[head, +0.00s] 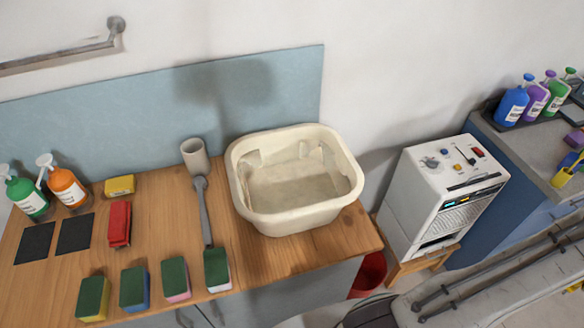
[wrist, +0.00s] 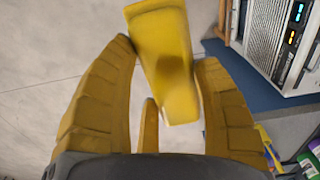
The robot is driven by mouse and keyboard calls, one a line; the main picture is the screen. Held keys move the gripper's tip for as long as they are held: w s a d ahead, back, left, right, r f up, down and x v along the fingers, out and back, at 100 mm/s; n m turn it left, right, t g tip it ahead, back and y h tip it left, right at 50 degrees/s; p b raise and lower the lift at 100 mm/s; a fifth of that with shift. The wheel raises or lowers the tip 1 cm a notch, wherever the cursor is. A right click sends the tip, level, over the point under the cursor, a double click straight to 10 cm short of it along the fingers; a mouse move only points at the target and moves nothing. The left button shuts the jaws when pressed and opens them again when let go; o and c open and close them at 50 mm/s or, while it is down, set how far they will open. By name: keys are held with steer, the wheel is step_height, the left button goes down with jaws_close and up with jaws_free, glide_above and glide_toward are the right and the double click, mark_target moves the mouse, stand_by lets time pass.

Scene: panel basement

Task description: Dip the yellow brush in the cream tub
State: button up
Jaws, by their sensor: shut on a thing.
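The cream tub (head: 290,222) stands on the wooden bench near its right end, open at the top, with a pale inside. My gripper (wrist: 166,60) has ribbed yellow fingers, seen in the wrist view. It is shut on a yellow, block-like piece, the yellow brush (wrist: 158,28), which sticks up between the fingers. No bristles can be made out. The wrist view shows pale floor behind the brush and no tub, so the brush is apart from the tub. The head view does not clearly show my gripper.
Several sponges (head: 133,288), a grey wrench-like tool (head: 205,215), a grey cup (head: 195,157) and spray bottles (head: 66,187) are left of the tub. A white machine (head: 440,195) stands right of the bench. Farther right, a blue cabinet (head: 492,170) carries bottles (head: 512,103) and a yellow item (head: 562,177).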

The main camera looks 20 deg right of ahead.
steer(key=shift+r+p, duration=1.25)
steer(key=shift+r, duration=2.65)
steer(key=shift+r, duration=0.1)
steer(key=shift+r, duration=1.9)
